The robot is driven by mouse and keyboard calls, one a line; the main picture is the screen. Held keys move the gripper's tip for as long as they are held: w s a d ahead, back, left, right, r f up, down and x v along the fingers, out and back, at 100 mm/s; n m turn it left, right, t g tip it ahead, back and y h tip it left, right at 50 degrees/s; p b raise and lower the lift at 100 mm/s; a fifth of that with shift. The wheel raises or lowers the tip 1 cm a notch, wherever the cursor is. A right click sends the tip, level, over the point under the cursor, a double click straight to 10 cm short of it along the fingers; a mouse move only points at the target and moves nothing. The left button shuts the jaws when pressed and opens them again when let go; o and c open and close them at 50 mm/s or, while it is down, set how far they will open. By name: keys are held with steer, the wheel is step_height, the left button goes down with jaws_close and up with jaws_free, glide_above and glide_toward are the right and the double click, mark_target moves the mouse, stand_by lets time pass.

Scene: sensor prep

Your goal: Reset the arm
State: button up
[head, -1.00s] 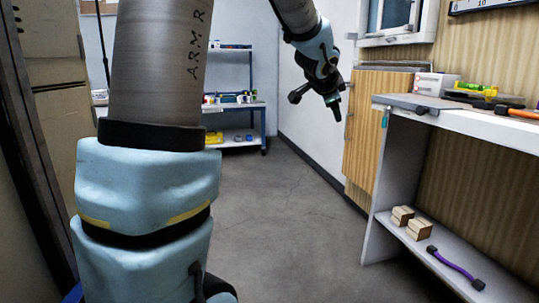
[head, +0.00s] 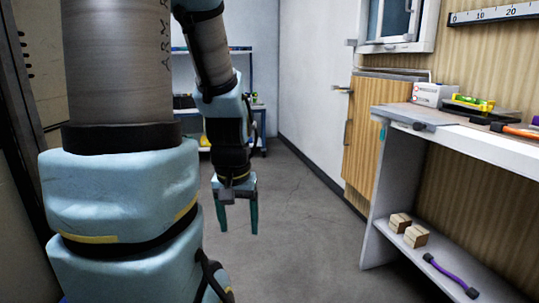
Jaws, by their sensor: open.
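My gripper (head: 238,222) hangs from my arm left of the middle of the head view. Its two green fingers point down and stand apart, with nothing between them. It is over the bare grey floor, well to the left of the workbench and not touching anything. My large grey and light-blue arm links fill the left side of the view and hide part of the room behind them.
A white workbench (head: 468,146) stands at right, with a white box (head: 432,94) and tools on top. Its lower shelf holds wooden blocks (head: 407,229) and a purple-handled tool (head: 452,276). A wooden cabinet (head: 374,140) and a blue shelf unit stand farther back. The middle floor (head: 305,240) is clear.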

step_height(320, 180, up, 25)
steer(key=p, duration=2.3)
